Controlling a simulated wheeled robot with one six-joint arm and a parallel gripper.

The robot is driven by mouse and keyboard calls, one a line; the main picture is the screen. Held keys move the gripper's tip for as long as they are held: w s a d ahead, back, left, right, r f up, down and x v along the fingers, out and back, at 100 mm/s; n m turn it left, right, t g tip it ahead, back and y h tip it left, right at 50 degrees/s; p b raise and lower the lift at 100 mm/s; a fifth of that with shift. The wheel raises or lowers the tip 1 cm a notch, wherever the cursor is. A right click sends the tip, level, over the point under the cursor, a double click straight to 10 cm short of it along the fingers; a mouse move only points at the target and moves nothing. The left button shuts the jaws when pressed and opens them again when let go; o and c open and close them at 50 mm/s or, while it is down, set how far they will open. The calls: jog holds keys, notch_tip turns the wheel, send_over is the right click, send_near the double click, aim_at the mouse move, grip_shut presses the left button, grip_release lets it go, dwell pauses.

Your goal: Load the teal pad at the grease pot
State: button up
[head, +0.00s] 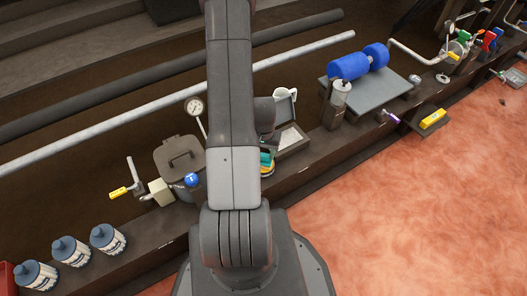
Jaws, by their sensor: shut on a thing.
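A small teal thing (267,157), likely the teal pad, shows just right of my arm, partly hidden by it. It is over or against a yellow-orange rim (268,172); I cannot tell whether they touch. A dark lidded pot (180,157) with a blue ball (191,180) at its front stands left of my arm. I cannot tell which vessel is the grease pot. My arm runs up the middle of the view, and my gripper's fingers are hidden behind it.
A white jug (286,98) and an open box (293,138) stand right of my arm. A gauge (194,107) rises beside the pot. Several blue-capped bottles (71,250) line the left ledge. Blue rollers (349,66) and a yellow block (433,118) are at right. The reddish floor is clear.

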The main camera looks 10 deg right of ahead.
jog(key=shift+r+p, duration=2.25)
jog(key=shift+r, duration=1.25)
jog(key=shift+w+a+r, duration=0.15)
jog(key=shift+w, duration=0.15)
jog(key=w+a+r+n+p, duration=0.1)
jog(key=w+a+r+n, duration=0.2)
jog(key=w+a+r, duration=0.45)
jog(key=w+a+r+n, duration=0.2)
jog(key=w+a+r, duration=0.25)
jog(key=r, duration=0.55)
notch_tip(320, 180, up, 8)
jog(key=s+p, duration=0.2)
jog(key=p, duration=1.6)
jog(key=shift+s+f+p, duration=0.15)
jog(key=shift+s+p, duration=0.15)
jog(key=shift+s, duration=0.05)
